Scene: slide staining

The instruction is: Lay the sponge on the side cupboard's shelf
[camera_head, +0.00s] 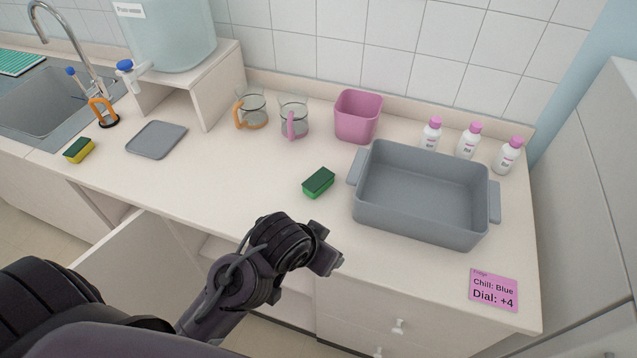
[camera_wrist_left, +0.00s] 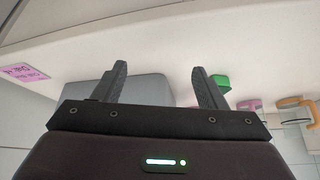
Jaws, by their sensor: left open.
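A green sponge (camera_head: 318,183) with a dark top lies on the counter, left of the grey basin. It also shows in the left wrist view (camera_wrist_left: 221,82), partly behind a finger. A second sponge (camera_head: 79,150), yellow and dark green, lies near the sink. My left gripper (camera_head: 328,262) is over the counter's front edge, nearer me than the green sponge and apart from it. Its fingers are spread and empty in the left wrist view (camera_wrist_left: 163,85). Below the counter, an open cupboard shows a pale shelf (camera_head: 220,246), partly hidden by my arm. My right gripper is out of view.
A grey basin (camera_head: 425,228) fills the counter's right side, with several bottles (camera_head: 467,141) behind it. A pink bin (camera_head: 358,117) and two beakers (camera_head: 293,117) stand at the back. A grey tray (camera_head: 156,140) lies at left. An open door (camera_head: 130,258) juts out below.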

